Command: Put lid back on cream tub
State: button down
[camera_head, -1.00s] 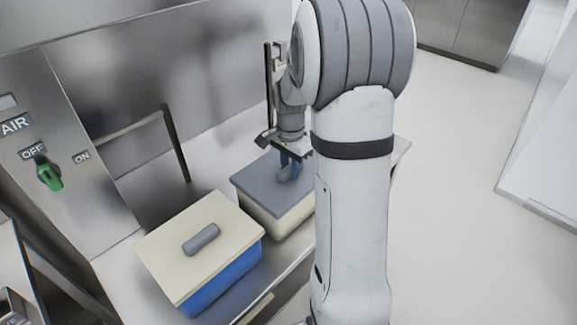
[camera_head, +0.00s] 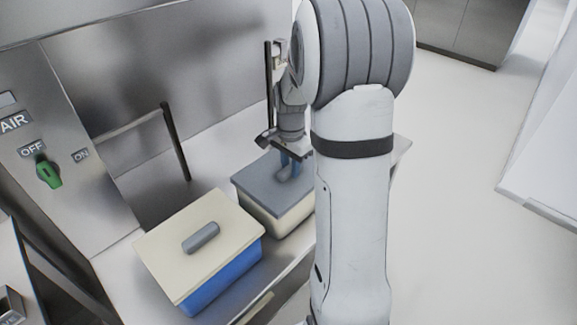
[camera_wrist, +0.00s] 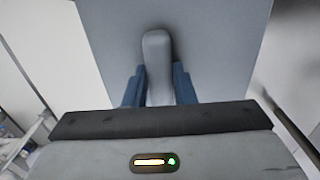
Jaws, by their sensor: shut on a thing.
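The cream tub (camera_head: 281,226) stands on the steel counter, partly hidden behind my arm. The grey lid (camera_head: 258,181) lies level over the tub's top and looks lined up with it. I cannot tell whether it bears fully on the rim. My gripper (camera_head: 289,163) points down from above the lid, shut on the lid's grey handle. In the wrist view the handle (camera_wrist: 157,68) is between my two blue fingers (camera_wrist: 158,88), with the lid (camera_wrist: 215,50) spreading out around it.
A blue tub (camera_head: 225,280) with a cream lid (camera_head: 170,255) and grey handle stands close by at the front left. A steel wall, a dark-posted rail (camera_head: 176,143) and a panel with a green switch (camera_head: 48,173) border the counter. Open floor lies to the right.

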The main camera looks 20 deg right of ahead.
dwell(0.3)
jog(key=c, duration=0.6)
grip_release()
jog(key=shift+w, duration=0.1)
jog(key=shift+r, duration=0.15)
jog(key=shift+r+p, duration=2.5)
jog(key=shift+r, duration=0.85)
grip_shut()
